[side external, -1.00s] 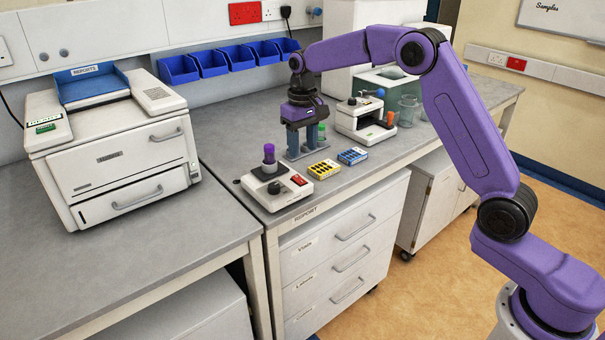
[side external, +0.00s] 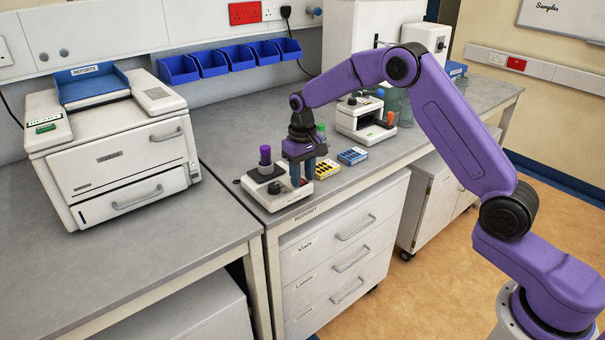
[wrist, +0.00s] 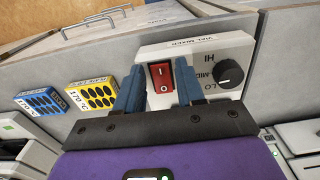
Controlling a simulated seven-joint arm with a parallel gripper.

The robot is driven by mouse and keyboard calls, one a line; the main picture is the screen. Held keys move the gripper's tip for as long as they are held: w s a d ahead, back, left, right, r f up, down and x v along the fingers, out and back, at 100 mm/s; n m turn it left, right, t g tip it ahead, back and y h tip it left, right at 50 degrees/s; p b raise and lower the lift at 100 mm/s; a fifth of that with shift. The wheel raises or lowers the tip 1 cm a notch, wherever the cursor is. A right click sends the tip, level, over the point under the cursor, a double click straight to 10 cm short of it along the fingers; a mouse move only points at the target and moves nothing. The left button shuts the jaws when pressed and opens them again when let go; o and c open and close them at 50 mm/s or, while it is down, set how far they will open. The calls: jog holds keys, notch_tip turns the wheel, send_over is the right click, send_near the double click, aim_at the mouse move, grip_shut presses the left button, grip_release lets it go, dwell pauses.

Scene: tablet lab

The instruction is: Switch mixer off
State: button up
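The vial mixer (side external: 280,203) is a pale box near the front edge of the bench, with a purple-capped vial (side external: 265,155) upright on top. In the wrist view the mixer panel (wrist: 205,50) shows a red rocker switch (wrist: 161,78) marked I and O. A black knob (wrist: 230,73) with LO, MID and HI marks is to the switch's right. My gripper (side external: 302,172) is at the mixer's right side, fingers pointing down. In the wrist view my gripper (wrist: 157,82) is open, with the switch between its fingers. Contact and which side of the switch is pressed are unclear.
A yellow block (side external: 326,169) and a blue block (side external: 352,156) lie to the right of the mixer. A white device (side external: 358,124) stands behind them. Blue bins (side external: 212,62) line the wall. A large white printer-like machine (side external: 125,165) stands left.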

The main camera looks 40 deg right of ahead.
grip_shut()
jog(key=shift+w, duration=0.1)
jog(key=shift+w+r+g, duration=0.1)
jog(key=shift+w+g, duration=0.1)
jog(key=shift+g, duration=0.45)
jog(key=shift+w+g, duration=0.15)
jog(key=shift+g, duration=0.5)
jog(key=shift+o, duration=1.9)
grip_release()
jog(key=shift+v, duration=3.75)
